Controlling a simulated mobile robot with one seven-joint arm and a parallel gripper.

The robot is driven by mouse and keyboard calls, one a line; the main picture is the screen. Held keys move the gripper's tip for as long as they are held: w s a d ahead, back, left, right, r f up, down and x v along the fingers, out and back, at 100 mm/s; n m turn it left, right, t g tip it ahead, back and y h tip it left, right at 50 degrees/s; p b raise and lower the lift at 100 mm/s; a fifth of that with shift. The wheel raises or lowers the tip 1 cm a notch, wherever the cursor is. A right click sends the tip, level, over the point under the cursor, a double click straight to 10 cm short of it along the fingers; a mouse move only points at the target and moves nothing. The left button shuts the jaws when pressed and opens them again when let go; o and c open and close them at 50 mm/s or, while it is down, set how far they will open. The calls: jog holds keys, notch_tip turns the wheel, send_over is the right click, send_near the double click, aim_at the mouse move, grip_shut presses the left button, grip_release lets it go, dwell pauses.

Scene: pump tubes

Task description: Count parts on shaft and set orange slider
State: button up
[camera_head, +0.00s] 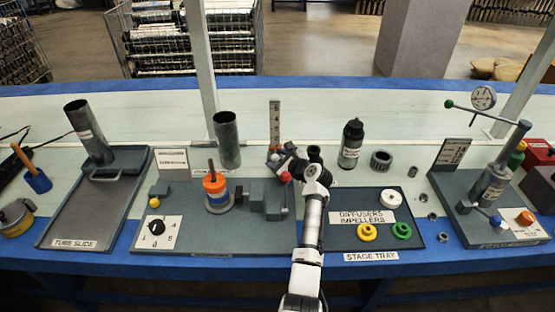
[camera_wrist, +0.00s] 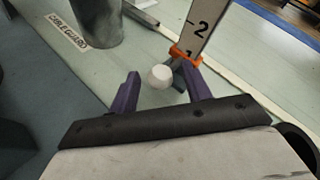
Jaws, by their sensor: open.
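An upright scale (camera_head: 275,122) stands behind the middle fixture; its numbers 1 and 2 show in the wrist view (camera_wrist: 203,25). The orange slider (camera_wrist: 187,56) sits around the scale close to the 1 mark. A white round knob (camera_wrist: 160,76) is just left of the slider. My gripper (camera_wrist: 158,74) is open, with its purple fingers either side of the knob; I cannot tell whether they touch it. In the head view my arm hides much of the scale's foot. The shaft (camera_head: 211,166) carries an orange part (camera_head: 214,183) above a blue part (camera_head: 218,197).
A grey tube (camera_head: 227,140) stands left of the scale and a black bottle (camera_head: 351,144) right of it. A red-knobbed lever (camera_head: 285,177) is close to my arm. The stage tray (camera_head: 375,240) holds yellow, green and white rings. A gauge stand is at right.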

aim_at(277, 160)
grip_shut()
notch_tip(277, 160, up, 8)
jog(key=p, duration=0.8)
jog(key=shift+a, duration=0.15)
grip_release()
jog(key=shift+s, duration=0.1)
